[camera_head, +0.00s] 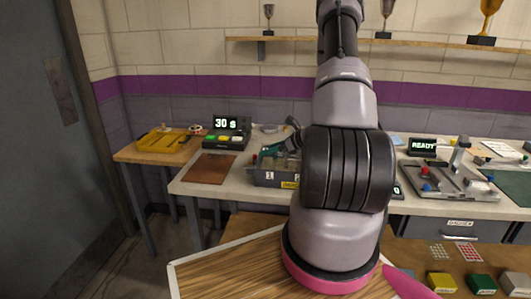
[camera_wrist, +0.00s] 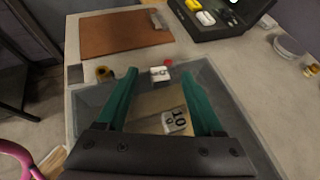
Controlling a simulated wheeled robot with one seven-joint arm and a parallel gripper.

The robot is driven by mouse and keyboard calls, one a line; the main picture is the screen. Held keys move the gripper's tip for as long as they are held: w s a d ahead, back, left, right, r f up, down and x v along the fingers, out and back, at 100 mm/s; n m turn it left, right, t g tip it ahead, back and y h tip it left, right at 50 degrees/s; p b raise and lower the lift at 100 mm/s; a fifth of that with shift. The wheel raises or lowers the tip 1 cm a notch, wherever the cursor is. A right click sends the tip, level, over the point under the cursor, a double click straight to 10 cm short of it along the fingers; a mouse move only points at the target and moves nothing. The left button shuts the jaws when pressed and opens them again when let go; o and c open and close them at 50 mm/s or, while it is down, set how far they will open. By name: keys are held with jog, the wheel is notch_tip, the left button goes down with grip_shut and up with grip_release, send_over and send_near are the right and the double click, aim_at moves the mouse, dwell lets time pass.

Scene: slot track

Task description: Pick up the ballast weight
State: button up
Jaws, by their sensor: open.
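A grey tray (camera_wrist: 88,112) lies below my gripper. In it is a tan-grey block with a white label reading about "10" (camera_wrist: 174,122), which looks like the ballast weight. It lies between and below my fingers. A smaller white-labelled piece (camera_wrist: 160,73) sits near the tray's far edge, between the fingertips in the picture. My gripper (camera_wrist: 161,76) has teal fingers spread open and holds nothing. In the head view the tray (camera_head: 262,180) stands on the bench and my gripper (camera_head: 273,151) is at it, largely hidden by my arm.
A brown mat (camera_wrist: 120,35) and a dark console (camera_wrist: 235,25) lie beyond the tray. A track fixture (camera_head: 455,180) stands on the bench at right.

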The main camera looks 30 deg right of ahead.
grip_shut()
dwell(1.4)
